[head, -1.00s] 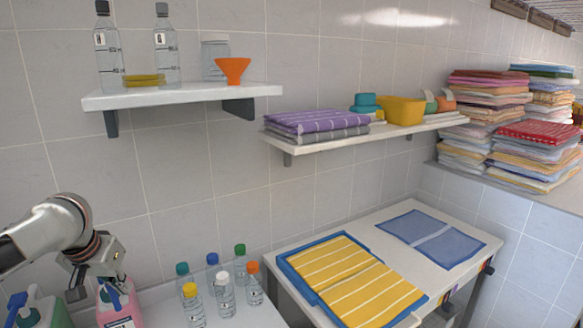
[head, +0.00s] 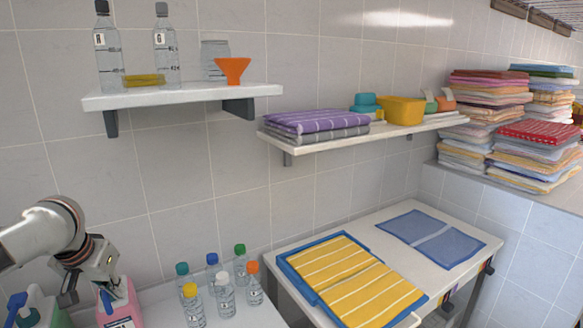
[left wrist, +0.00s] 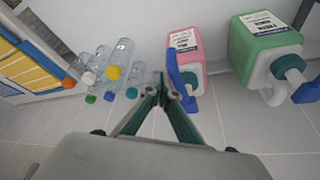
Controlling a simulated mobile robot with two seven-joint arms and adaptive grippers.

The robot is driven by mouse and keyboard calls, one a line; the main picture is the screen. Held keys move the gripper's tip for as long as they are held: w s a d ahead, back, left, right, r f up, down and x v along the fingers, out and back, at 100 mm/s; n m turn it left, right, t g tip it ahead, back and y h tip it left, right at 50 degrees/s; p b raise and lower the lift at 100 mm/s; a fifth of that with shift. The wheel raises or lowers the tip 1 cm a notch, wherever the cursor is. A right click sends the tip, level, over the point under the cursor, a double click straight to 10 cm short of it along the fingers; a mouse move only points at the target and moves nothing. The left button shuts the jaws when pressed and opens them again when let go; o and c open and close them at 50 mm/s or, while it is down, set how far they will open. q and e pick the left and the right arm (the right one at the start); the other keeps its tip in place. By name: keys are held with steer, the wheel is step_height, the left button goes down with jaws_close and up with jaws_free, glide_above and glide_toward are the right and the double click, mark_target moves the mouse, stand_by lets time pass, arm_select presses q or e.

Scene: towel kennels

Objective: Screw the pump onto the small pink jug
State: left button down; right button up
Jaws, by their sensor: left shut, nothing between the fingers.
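The small pink jug (head: 127,314) stands at the bottom left of the head view, cut off by the lower edge. It also shows in the left wrist view (left wrist: 184,45), with a printed label. A blue pump (head: 105,300) is at its top; in the left wrist view the blue pump head (left wrist: 173,68) shows beside the fingers. I cannot tell how tightly the pump sits on the neck. My left gripper (left wrist: 162,84) is shut and empty, its fingertips close beside the pump. In the head view, the left gripper (head: 92,284) is above the jug. My right gripper is not in view.
A green jug (head: 52,312) with a blue pump stands left of the pink one. Several capped bottles (head: 224,296) stand to the right on the white counter. A shelf (head: 185,97) is above. A table with a blue tray (head: 290,270) and yellow towel lies further right.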

arm_select(q)
steer(key=shift+s+a, duration=0.1)
steer(key=shift+r, duration=0.1)
step_height(320, 180, up, 9)
steer(key=w+d, duration=0.1)
steer(key=w, duration=0.1)
steer(key=shift+d, duration=0.2)
stand_by(1.0)
steer(key=shift+s+f, duration=0.15)
steer(key=shift+f, duration=0.05)
